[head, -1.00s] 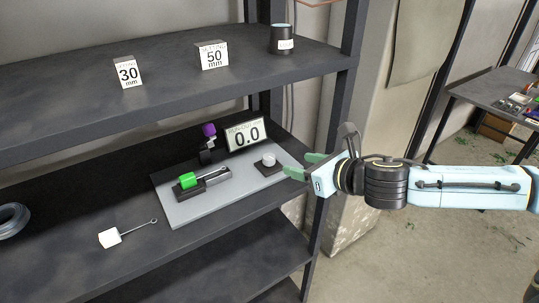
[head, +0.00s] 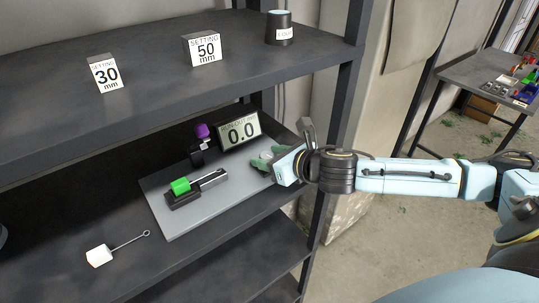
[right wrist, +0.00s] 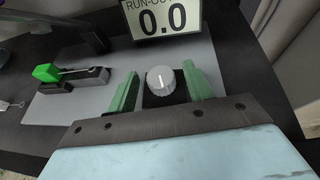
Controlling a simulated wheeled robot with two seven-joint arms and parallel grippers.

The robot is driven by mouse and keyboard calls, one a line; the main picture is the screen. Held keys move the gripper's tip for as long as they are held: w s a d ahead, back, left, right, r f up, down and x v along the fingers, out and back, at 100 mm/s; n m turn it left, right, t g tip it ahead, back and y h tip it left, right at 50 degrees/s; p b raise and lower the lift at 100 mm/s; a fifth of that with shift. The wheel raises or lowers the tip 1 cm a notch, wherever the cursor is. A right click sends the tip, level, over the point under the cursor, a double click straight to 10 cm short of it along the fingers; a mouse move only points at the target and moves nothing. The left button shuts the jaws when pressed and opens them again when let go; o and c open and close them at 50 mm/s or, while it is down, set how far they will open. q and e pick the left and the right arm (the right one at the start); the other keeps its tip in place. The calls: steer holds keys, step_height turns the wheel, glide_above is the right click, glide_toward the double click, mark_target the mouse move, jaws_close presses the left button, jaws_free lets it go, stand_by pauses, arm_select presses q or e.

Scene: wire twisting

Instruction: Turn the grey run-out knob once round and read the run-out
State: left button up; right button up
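The grey run-out knob (right wrist: 161,80) sits on a dark base on the grey plate (head: 190,218), with a white mark on its top pointing roughly toward the display. My right gripper (right wrist: 160,92) is open, one green finger on each side of the knob, with visible gaps. In the head view my right gripper (head: 264,162) partly hides the knob. The run-out display (head: 240,131) reads 0.0; it also shows in the right wrist view (right wrist: 163,18). A green-handled part (head: 180,187) lies on a dark block on the plate. My left gripper is not in view.
A purple-topped piece (head: 202,131) stands beside the display. A white block with a looped wire (head: 99,256) lies on the same shelf. The upper shelf holds 30 mm (head: 104,74) and 50 mm (head: 203,49) setting blocks and a dark cup (head: 279,29). A rack post (head: 340,120) stands close to my right arm.

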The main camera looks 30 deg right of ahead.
steer(key=c, duration=0.9)
steer(key=shift+a+m+h, duration=0.1)
steer(key=shift+m+h, duration=0.2)
steer(key=m+h, duration=0.2)
steer(key=h, duration=0.1)
steer(key=m+h, duration=0.1)
steer(key=shift+a+m, duration=0.3)
steer(key=shift+m, duration=0.1)
steer(key=m+g+h, duration=0.1)
steer(key=h, duration=0.1)
steer(key=m+h, duration=0.2)
steer(key=m+g+h, duration=0.1)
steer(key=m+h, duration=0.1)
steer(key=shift+w+a+g, duration=0.2)
steer(key=shift+a+g, duration=0.1)
steer(key=m+g+h, duration=0.2)
steer(key=m, duration=0.1)
steer(key=m+g+h, duration=0.2)
steer(key=g, duration=0.1)
steer(key=shift+w+a+m, duration=0.15)
steer(key=shift+m, duration=0.25)
steer(key=shift+w+m+g+h, duration=0.15)
steer(key=shift+m+g+h, duration=0.25)
steer(key=shift+m+g, duration=0.5)
steer(key=shift+w+m+g+h, duration=0.1)
steer(key=shift+m+g+h, duration=0.3)
steer(key=shift+m+g, duration=0.45)
steer(key=shift+g, duration=0.35)
